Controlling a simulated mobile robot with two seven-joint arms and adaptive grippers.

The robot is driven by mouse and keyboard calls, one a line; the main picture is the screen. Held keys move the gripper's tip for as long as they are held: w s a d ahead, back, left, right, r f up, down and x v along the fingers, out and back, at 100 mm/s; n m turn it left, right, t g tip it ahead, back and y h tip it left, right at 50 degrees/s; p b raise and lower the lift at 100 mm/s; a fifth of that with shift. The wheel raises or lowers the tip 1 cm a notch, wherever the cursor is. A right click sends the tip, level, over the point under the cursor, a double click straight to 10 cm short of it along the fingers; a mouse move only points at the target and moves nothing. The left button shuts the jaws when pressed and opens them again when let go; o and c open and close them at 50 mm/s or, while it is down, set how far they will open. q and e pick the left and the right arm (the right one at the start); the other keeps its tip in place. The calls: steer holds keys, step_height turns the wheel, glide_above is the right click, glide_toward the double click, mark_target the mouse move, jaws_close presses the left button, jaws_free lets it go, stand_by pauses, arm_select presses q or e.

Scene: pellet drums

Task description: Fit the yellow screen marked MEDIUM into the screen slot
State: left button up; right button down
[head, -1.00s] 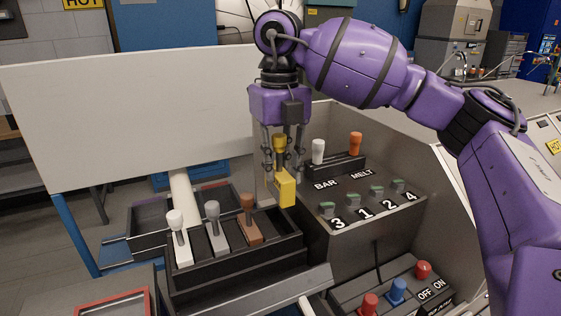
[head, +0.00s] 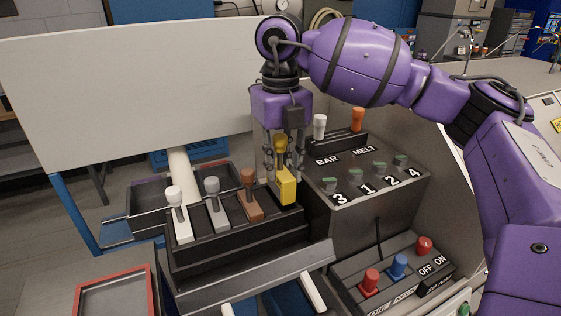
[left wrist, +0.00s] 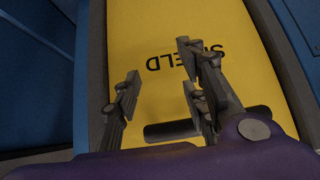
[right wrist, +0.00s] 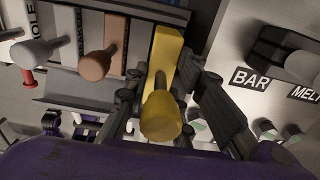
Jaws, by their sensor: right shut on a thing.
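The yellow screen (head: 286,188) is a block with a knobbed yellow handle. My right gripper (head: 283,150) is shut on that handle from above, and the screen hangs upright from it. Its lower end is at the right end of a dark rack (head: 235,247), beside the brown screen (head: 250,204); I cannot tell how deep it sits. In the right wrist view the yellow knob (right wrist: 160,116) is between the fingers, and the MEDIUM mark does not show. My left gripper (left wrist: 165,85) is open over a yellow panel lettered SHIELD (left wrist: 200,30), near its dark bar handle (left wrist: 172,129).
A white screen (head: 180,225) and a grey screen (head: 215,212) stand in the rack. To its right is a console with BAR and MELT levers (head: 319,127) and numbered switches (head: 365,172). Red and blue knobs (head: 398,266) are at the front. A large pale panel (head: 130,95) stands behind.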

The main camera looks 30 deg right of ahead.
mark_target(281, 169)
arm_select(q)
steer(key=shift+s+f, duration=0.1)
steer(key=shift+w+r+p, duration=0.3)
steer(key=shift+r, duration=0.15)
arm_select(e)
steer(key=shift+r, duration=0.1)
stand_by(0.8)
arm_select(q)
steer(key=shift+w+r, duration=0.15)
steer(key=shift+r, duration=0.2)
stand_by(0.9)
steer(key=shift+w+f, duration=0.1)
steer(key=shift+f, duration=0.1)
arm_select(e)
steer(key=shift+f, duration=1.95)
arm_select(q)
steer(key=shift+s+f, duration=0.5)
arm_select(e)
steer(key=shift+f, duration=1.05)
steer(key=c, duration=1.4)
jaws_free()
